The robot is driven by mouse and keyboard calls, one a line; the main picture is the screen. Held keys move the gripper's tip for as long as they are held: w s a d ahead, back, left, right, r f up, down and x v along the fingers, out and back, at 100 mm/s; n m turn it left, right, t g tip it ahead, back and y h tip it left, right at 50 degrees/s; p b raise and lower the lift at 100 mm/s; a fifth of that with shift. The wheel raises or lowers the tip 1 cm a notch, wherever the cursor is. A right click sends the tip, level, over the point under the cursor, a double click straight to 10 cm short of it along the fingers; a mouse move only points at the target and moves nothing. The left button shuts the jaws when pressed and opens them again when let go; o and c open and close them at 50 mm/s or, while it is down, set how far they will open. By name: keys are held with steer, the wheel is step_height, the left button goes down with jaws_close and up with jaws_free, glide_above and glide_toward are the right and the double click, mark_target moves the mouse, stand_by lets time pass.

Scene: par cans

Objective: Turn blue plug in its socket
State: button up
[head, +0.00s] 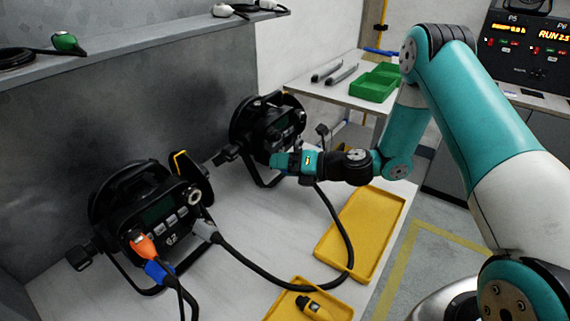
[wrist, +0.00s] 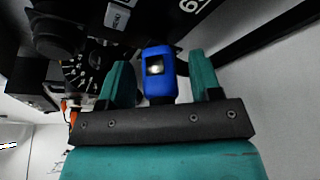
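The blue plug (wrist: 158,85) shows in the wrist view, with a pale window on its face. It stands between the two teal fingers of my gripper (wrist: 162,82). The gripper is open, with a gap visible on the right side of the plug. In the head view my gripper (head: 283,161) is at the front of the far par can (head: 262,118), and this plug is largely hidden there. How deep the plug sits in its socket cannot be seen.
The near par can (head: 150,215) has an orange plug (head: 143,246) and another blue connector (head: 160,270). A black cable (head: 270,277) loops across the bench between the cans. Yellow trays (head: 388,212) lie at right. A grey wall (head: 120,130) stands behind.

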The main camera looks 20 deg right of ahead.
steer(key=v, duration=1.7)
steer(key=shift+d+b, duration=0.25)
steer(key=shift+b, duration=0.15)
steer(key=s+a+r+n+g+h+p, duration=0.1)
steer(key=s+a+r+n+g, duration=0.5)
steer(key=n, duration=0.5)
steer(key=s+a+r+n+g+h+p, duration=0.1)
steer(key=s+a+r+n+g, duration=0.15)
steer(key=a+n, duration=0.7)
steer(key=s+a+r+n+h+p, duration=0.1)
steer(key=s+r+n+h, duration=0.2)
steer(key=s+n, duration=0.3)
steer(key=s+a+r+n+g+h, duration=0.1)
steer(key=s+r+n, duration=0.4)
steer(key=n, duration=1.1)
steer(key=shift+s+r+h+p, duration=0.4)
steer(key=shift+s+h, duration=0.35)
steer(key=shift+h, duration=0.15)
